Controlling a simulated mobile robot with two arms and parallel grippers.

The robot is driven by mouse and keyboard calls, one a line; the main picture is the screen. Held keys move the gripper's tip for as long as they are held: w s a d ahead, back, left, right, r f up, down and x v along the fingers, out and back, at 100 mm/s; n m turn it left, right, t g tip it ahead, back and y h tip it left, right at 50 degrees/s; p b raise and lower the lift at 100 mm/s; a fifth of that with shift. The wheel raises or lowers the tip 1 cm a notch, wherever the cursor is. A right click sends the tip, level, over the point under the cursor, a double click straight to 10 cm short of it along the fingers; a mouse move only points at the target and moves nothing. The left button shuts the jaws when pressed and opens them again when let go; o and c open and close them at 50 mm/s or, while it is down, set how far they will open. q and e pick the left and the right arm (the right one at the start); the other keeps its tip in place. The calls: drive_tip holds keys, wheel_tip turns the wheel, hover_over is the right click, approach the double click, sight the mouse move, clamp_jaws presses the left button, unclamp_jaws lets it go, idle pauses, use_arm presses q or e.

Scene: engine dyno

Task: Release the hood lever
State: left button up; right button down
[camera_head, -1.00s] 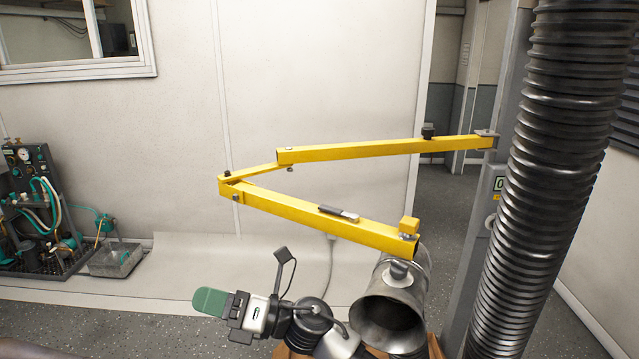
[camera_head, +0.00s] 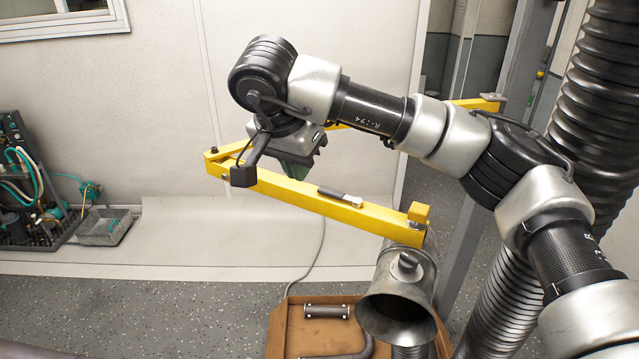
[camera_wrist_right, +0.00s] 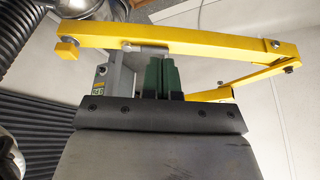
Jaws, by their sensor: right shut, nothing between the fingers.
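The hood lever (camera_head: 340,196), a small handle with a grey end and a black end, lies along the top of the lower yellow boom (camera_head: 300,203). My right gripper (camera_head: 292,170) has green fingers and hangs at the far side of this boom, left of the lever, partly hidden by my wrist. In the right wrist view the green fingers (camera_wrist_right: 165,76) are together and empty. The lever (camera_wrist_right: 147,48) shows there just beyond them on the yellow boom (camera_wrist_right: 200,42); I cannot tell whether they touch. My left gripper is out of view.
A metal exhaust hood (camera_head: 400,300) hangs from the boom's right end. A brown box (camera_head: 278,325) with pipe pieces stands below. A thick ribbed hose (camera_head: 605,95) and a grey post (camera_head: 470,230) are at the right. A machine with teal hoses (camera_head: 25,190) stands left.

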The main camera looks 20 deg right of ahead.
sight(325, 201)
drive_tip(key=p+x, duration=0.2)
drive_tip(key=x, duration=0.1)
drive_tip(key=w+d+p+x, duration=0.1)
drive_tip(key=p+x, duration=0.1)
drive_tip(key=x, duration=0.2)
drive_tip(key=d+r+p+x, duration=0.1)
drive_tip(key=p+x, duration=0.2)
drive_tip(key=shift+w+f, duration=0.2)
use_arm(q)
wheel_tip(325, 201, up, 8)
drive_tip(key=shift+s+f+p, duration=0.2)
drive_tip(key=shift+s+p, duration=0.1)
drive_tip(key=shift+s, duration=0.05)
use_arm(e)
drive_tip(key=shift+w+d+f, duration=0.2)
drive_tip(key=shift+w+d, duration=0.3)
drive_tip(key=shift+d, duration=0.05)
drive_tip(key=shift+a, duration=0.1)
